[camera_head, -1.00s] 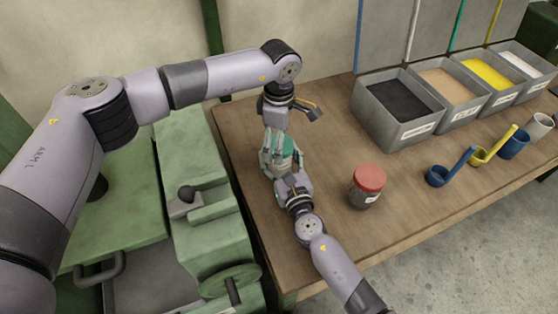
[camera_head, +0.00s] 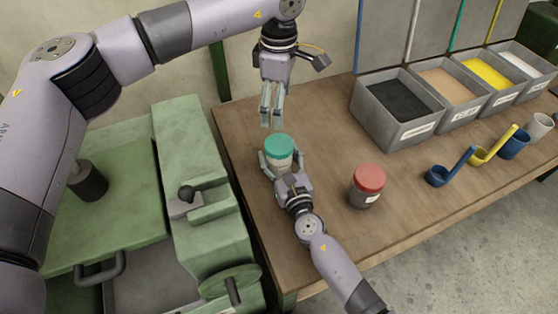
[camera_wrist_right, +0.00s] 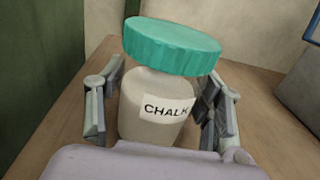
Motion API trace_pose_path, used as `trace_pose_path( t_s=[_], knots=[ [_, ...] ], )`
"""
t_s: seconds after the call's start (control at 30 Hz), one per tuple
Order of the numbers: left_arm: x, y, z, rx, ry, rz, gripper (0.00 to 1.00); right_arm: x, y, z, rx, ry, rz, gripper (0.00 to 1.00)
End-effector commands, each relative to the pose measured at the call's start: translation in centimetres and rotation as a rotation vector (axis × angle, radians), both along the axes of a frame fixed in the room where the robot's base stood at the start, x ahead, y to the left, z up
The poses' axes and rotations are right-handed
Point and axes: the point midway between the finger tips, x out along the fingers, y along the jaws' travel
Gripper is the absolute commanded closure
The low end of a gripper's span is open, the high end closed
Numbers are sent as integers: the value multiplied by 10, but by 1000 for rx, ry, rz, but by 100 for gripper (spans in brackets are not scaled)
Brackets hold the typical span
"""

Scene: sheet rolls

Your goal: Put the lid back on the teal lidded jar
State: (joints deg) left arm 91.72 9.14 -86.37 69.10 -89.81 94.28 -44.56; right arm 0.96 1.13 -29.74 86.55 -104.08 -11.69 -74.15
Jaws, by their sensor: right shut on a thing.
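The teal lid (camera_head: 279,146) is on top of the chalk jar (camera_head: 280,165), covering its mouth. In the right wrist view the teal lid (camera_wrist_right: 172,45) sits over the pale jar body (camera_wrist_right: 150,125), which carries a CHALK label; the rim below the lid is hidden. My right gripper (camera_head: 281,163) is shut around the jar body, with one finger on each side; the fingers (camera_wrist_right: 160,115) also show in the wrist view. My left gripper (camera_head: 271,122) points down above and behind the lid, apart from it and empty. Its finger spacing is unclear from this angle.
A red-lidded jar (camera_head: 367,186) stands to the right on the wooden table (camera_head: 320,225). Several grey bins (camera_head: 395,130) line the back right, with blue (camera_head: 437,176) and yellow (camera_head: 479,156) scoops in front. A green machine (camera_head: 205,190) stands left of the table.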

Motion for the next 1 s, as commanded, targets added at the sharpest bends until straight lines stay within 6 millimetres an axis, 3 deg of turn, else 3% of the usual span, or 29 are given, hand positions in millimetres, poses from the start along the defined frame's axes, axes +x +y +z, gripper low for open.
trace_pose_path(
  t_s=[0.07,0.1,0.43,0.77,1.0],
  knots=[
    [0,0,0,0,0,0,18,0,0,0,0,0,0,100],
    [0,0,0,0,0,0,18,0,0,0,0,0,0,37],
    [0,0,-1,0,0,0,18,0,0,0,0,0,0,15],
    [0,0,-1,0,0,0,18,-1,0,0,0,0,0,15],
    [0,0,-1,0,0,0,18,-33,-11,-1,1,3,1,15]
  ],
)
